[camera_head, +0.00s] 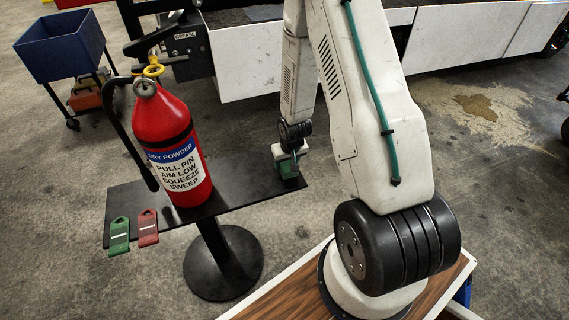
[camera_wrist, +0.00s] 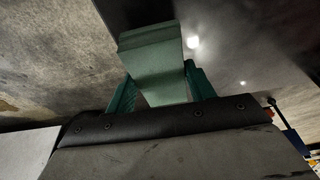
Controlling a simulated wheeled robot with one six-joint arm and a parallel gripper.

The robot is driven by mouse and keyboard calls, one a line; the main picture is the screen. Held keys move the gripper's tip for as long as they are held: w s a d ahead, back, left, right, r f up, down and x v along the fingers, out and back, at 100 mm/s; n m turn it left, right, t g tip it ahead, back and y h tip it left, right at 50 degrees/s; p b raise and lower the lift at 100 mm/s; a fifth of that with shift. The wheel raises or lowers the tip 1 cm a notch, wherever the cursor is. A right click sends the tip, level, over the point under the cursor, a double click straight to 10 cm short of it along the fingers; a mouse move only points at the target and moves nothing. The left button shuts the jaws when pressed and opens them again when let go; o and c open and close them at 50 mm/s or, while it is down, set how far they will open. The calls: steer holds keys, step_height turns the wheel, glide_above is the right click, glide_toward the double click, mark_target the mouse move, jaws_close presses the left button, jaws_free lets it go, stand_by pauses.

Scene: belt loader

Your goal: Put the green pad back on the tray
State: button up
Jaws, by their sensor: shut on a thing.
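The green pad (camera_wrist: 155,68) is a pale green block between the two teal fingers of my gripper (camera_wrist: 160,92) in the wrist view. My gripper is shut on it. In the head view my gripper (camera_head: 290,168) is at the right end of the tray (camera_head: 235,196), a long dark plate on a round-footed pedestal. The pad is hard to separate from the gripper there. I cannot tell whether the pad touches the tray. In the wrist view the dark shiny tray surface (camera_wrist: 240,55) lies behind the pad.
A red fire extinguisher (camera_head: 172,140) stands on the tray left of my gripper. A green tag (camera_head: 119,236) and a red tag (camera_head: 148,228) hang over the tray's left end. A blue bin cart (camera_head: 62,45) stands at the back left. White machine panels (camera_head: 250,62) are behind.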

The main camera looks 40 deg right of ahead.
steer(key=shift+f, duration=0.95)
steer(key=o, duration=1)
steer(key=shift+f, duration=0.1)
